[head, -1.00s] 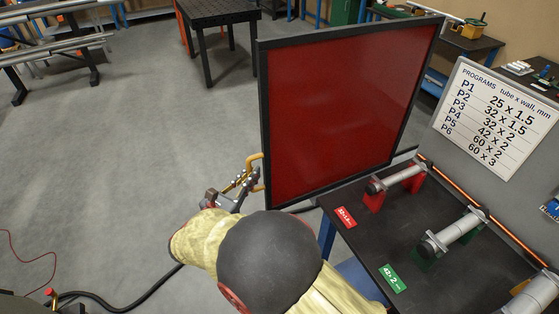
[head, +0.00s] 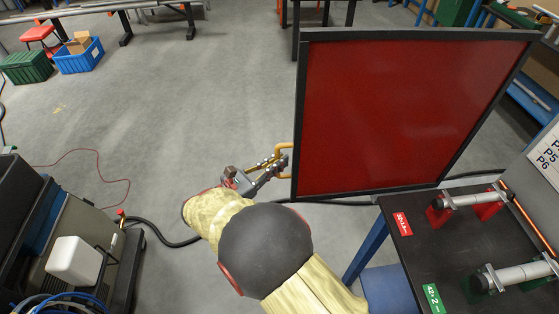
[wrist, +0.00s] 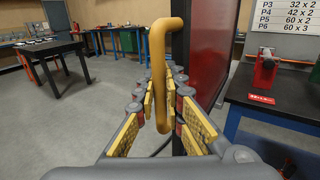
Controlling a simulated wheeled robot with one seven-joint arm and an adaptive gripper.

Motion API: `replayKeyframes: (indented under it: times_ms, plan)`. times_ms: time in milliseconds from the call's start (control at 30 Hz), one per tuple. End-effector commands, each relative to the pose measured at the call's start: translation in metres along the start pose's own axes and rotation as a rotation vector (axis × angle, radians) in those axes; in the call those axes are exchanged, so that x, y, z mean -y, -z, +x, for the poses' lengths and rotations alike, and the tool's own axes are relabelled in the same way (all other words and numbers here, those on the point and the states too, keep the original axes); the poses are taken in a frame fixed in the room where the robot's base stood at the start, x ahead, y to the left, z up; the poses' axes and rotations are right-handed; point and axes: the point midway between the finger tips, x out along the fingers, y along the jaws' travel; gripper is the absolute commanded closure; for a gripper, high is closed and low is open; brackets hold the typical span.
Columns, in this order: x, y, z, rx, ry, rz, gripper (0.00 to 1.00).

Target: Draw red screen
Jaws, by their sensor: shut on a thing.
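The red screen (head: 400,115) is a translucent dark red panel in a black frame. It stands upright at the right of the head view, and its framed edge also shows in the wrist view (wrist: 205,60). A yellow handle (head: 284,160) sticks out from its left edge. My gripper (head: 268,166) is at that handle. In the wrist view the yellow-padded fingers of my gripper (wrist: 163,112) are on either side of the upright yellow handle (wrist: 158,70) and shut on it. The far end of the handle is partly hidden by the fingers.
A dark bench (head: 440,250) with tubes on red and green stands is right of the screen. A machine (head: 70,245) stands at lower left. A black hose (head: 160,237) and thin red cable (head: 110,180) cross the floor. The floor left of the screen is open.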

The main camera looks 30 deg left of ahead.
Motion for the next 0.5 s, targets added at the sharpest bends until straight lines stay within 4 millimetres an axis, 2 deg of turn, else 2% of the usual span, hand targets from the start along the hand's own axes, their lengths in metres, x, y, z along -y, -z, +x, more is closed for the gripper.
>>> replayKeyframes:
  times_ms: [33, 67, 300, 367, 500]
  plan:
    - [0.0000, 0.0003, 0.0000, 0.000, -0.001, 0.000, 1.00]
    - [0.0000, 0.0003, 0.0001, 0.000, -0.001, 0.000, 0.89]
    - [0.0000, 0.0001, 0.0002, 0.000, 0.000, 0.000, 0.75]
    - [0.0000, 0.0001, 0.0002, 0.000, 0.000, 0.000, 0.72]
    - [0.0001, 0.0000, 0.0003, 0.000, 0.000, 0.000, 0.72]
